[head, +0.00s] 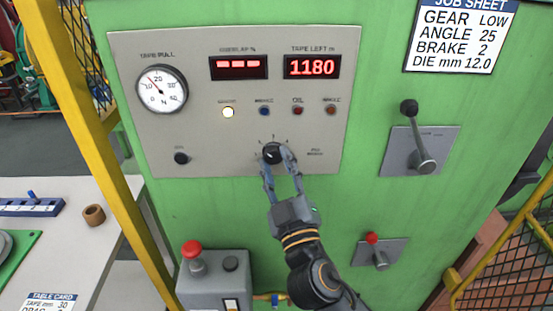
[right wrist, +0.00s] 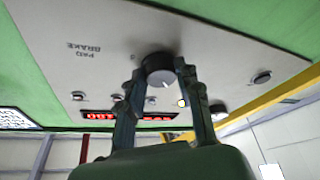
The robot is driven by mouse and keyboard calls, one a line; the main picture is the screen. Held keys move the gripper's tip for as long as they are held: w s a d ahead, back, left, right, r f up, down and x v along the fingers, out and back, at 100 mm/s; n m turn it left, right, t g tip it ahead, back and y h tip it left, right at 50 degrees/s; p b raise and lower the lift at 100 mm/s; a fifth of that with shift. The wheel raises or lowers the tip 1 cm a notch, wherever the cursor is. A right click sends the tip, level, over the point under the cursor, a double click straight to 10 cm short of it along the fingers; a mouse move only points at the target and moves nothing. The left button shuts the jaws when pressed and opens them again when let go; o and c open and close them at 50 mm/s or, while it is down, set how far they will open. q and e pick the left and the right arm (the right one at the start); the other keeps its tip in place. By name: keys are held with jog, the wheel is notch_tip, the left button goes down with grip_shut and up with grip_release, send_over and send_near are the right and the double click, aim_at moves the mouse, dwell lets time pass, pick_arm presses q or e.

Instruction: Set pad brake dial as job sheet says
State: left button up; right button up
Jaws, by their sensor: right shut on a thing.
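The pad brake dial (head: 272,152) is a dark round knob low on the grey control panel (head: 200,140), with small numbers around it too blurred to read. My right gripper (head: 277,159) is shut on the dial, one finger on each side. In the right wrist view the dial (right wrist: 158,64) sits between the fingertips (right wrist: 156,76), with a white pointer mark on its face; which number it points at I cannot tell. The job sheet (head: 461,36) at the top right reads BRAKE 2. My left gripper is not in view.
The panel has a tape pull gauge (head: 161,88), a red display reading 1180 (head: 312,67), several lamps and a small black knob (head: 181,158). Levers (head: 420,150) stand to the right. A box with a red button (head: 192,250) is below left. A yellow post (head: 95,120) is at the left.

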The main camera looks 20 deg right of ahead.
jog(key=shift+d+r+n+y+p, duration=0.1)
jog(key=shift+r+n+y+p, duration=0.1)
jog(key=shift+n+y+p, duration=0.3)
jog(key=o, duration=1.2)
jog(key=shift+f, duration=0.1)
jog(key=shift+c, duration=0.2)
jog(key=shift+s+f, duration=0.3)
jog(key=shift+s, duration=0.25)
jog(key=v, duration=1.1)
jog(key=shift+r, duration=0.25)
